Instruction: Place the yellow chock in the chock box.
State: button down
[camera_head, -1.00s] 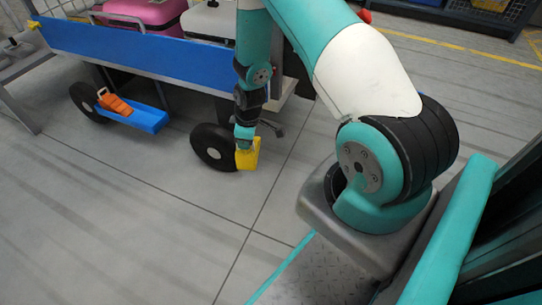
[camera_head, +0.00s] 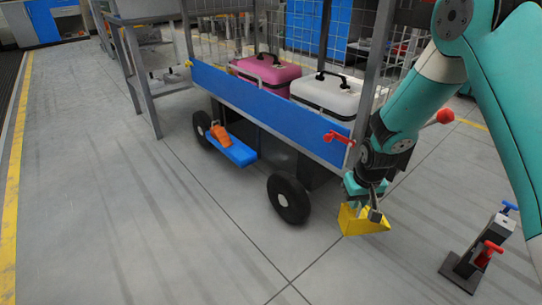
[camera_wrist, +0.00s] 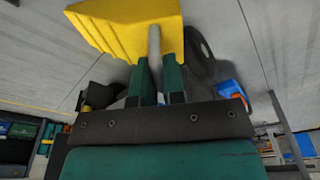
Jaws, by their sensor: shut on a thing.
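The yellow chock (camera_head: 362,221) is a wedge held in my gripper (camera_head: 368,190), to the right of the cart's near black wheel (camera_head: 289,199) and apart from it. In the wrist view the yellow chock (camera_wrist: 120,28) fills the top. A grey rod on it sits between the two green fingers of my gripper (camera_wrist: 156,75), which are shut on it. I cannot tell its exact height above the floor. I see nothing that I can surely name as the chock box.
The cart (camera_head: 265,107) carries a pink case (camera_head: 264,73) and a white case (camera_head: 328,95). A blue pedal-like part with an orange piece (camera_head: 233,150) juts from its side. A dark stand with red and blue handles (camera_head: 481,251) is at lower right. The left floor is clear.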

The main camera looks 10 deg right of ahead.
aim_at(239, 155)
jog(key=z, duration=0.3)
jog(key=k, duration=0.65)
jog(key=u, duration=0.75)
jog(key=i, duration=0.75)
jog(key=u, duration=1.35)
jog(key=i, duration=3.05)
jog(key=z, duration=1.3)
jog(key=i, duration=0.8)
jog(key=z, duration=1.3)
jog(key=i, duration=0.7)
